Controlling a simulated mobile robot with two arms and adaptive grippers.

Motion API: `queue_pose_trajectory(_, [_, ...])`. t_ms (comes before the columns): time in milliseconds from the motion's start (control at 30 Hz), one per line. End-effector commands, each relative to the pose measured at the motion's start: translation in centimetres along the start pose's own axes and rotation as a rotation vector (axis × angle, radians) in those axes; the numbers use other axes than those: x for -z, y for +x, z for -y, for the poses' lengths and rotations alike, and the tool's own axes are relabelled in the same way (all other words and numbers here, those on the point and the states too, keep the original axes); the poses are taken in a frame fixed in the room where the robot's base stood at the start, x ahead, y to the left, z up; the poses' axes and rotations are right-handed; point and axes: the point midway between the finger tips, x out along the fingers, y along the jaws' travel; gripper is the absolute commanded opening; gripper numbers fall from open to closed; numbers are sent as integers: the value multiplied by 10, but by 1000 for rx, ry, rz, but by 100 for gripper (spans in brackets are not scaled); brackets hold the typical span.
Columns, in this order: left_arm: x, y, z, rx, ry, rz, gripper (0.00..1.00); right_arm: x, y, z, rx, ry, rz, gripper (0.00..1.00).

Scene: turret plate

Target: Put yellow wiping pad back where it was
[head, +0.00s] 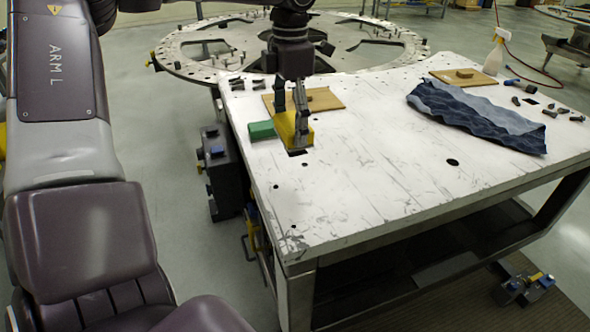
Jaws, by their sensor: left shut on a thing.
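The yellow wiping pad (286,127) is at the left part of the white worktable (370,185). My left gripper (299,128) reaches down over it from above and is shut on it. The pad is at or just above the tabletop; I cannot tell whether it touches. A green block (262,130) lies right beside the pad on its left. A tan board (327,98) lies just behind the gripper. The fingers hide part of the pad. My right gripper is not in view.
A blue cloth (470,112) lies crumpled on the right. Another tan board (482,77), a spray bottle (494,56) and several small dark parts are at the back right. A large round turret plate (200,50) stands behind the table. The table's front middle is clear.

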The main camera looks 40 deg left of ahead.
Motion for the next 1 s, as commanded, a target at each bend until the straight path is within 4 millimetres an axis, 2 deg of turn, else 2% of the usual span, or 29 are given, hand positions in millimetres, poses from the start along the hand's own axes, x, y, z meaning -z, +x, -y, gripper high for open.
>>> queue_pose_trajectory(33, [1, 14, 1, 5, 1, -6, 34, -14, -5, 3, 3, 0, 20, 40])
queue_pose_trajectory(100, [1, 33, 1, 5, 0, -7, 34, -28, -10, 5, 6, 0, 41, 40])
queue_pose_trajectory(200, [1, 60, 1, 5, 0, -7, 34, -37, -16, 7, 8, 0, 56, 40])
queue_pose_trajectory(300, [1, 86, 1, 5, -1, -6, 34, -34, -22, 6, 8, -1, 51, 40])
queue_pose_trajectory(400, [0, 106, 1, 4, 0, -5, 34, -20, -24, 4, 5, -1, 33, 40])
queue_pose_trajectory(500, [0, 119, 1, 2, -1, -3, 34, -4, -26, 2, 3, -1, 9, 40])
queue_pose_trajectory(600, [-1, 126, 1, 1, -1, -2, 34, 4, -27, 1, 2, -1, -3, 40])
queue_pose_trajectory(833, [-1, 155, 1, 2, -1, -4, 34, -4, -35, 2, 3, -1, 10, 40])
queue_pose_trajectory(1000, [-2, 163, 0, 1, -1, 1, 34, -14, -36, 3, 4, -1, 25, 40])
